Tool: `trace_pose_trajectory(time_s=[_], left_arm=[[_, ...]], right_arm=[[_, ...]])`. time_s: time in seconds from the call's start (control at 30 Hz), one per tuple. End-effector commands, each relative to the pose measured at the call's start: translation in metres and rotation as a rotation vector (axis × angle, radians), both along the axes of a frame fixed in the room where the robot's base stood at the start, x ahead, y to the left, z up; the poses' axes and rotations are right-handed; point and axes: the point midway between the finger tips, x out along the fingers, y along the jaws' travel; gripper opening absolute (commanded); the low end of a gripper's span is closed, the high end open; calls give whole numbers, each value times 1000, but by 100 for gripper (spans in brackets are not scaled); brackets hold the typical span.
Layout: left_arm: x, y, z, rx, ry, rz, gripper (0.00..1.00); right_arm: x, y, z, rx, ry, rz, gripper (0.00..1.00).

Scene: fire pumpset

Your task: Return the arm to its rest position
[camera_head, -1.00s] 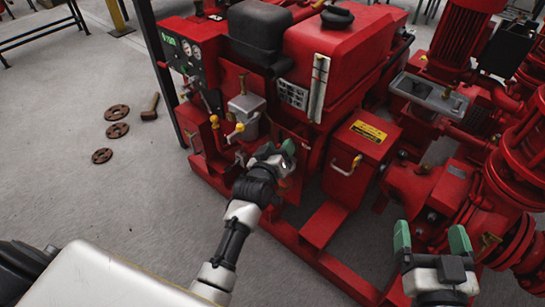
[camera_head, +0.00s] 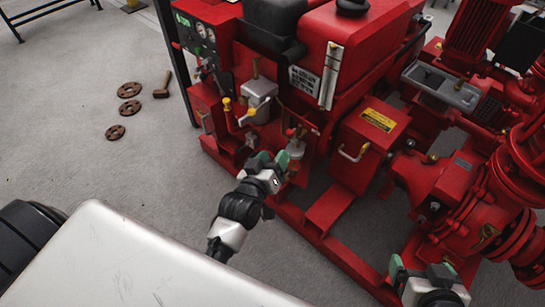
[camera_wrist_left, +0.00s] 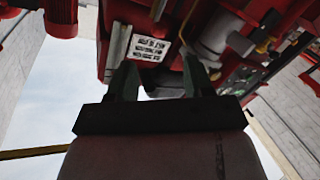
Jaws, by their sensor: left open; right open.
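My left gripper (camera_head: 270,158) has green fingertips and is in front of the red pumpset (camera_head: 340,70), below its small grey filter-like canister (camera_head: 260,97). It is open, and nothing shows between its fingers. In the left wrist view its two dark green fingers (camera_wrist_left: 160,80) stand apart, with the pumpset's red body and a white label plate (camera_wrist_left: 149,47) beyond them. My right gripper (camera_head: 421,268) is at the bottom right of the head view, partly cut off by the frame edge. It is open and appears empty.
The red base frame (camera_head: 345,262) runs below my left gripper. A red box with a yellow label (camera_head: 379,120) and a handle stands to its right. Red pump pipework (camera_head: 450,190) is near my right gripper.

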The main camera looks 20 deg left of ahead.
Motion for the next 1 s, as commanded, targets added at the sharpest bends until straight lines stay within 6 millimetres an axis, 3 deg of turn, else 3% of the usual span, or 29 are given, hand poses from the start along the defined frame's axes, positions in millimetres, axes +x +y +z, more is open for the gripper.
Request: trace_pose_trajectory(time_s=[0.47, 1.0], left_arm=[[-6, -1, 1, 31, 27, -19, 52], [-111, -14, 20, 453, 412, -275, 52]], right_arm=[[0, 0, 0, 1, -2, 1, 89], [0, 0, 0, 1, -2, 1, 89]])
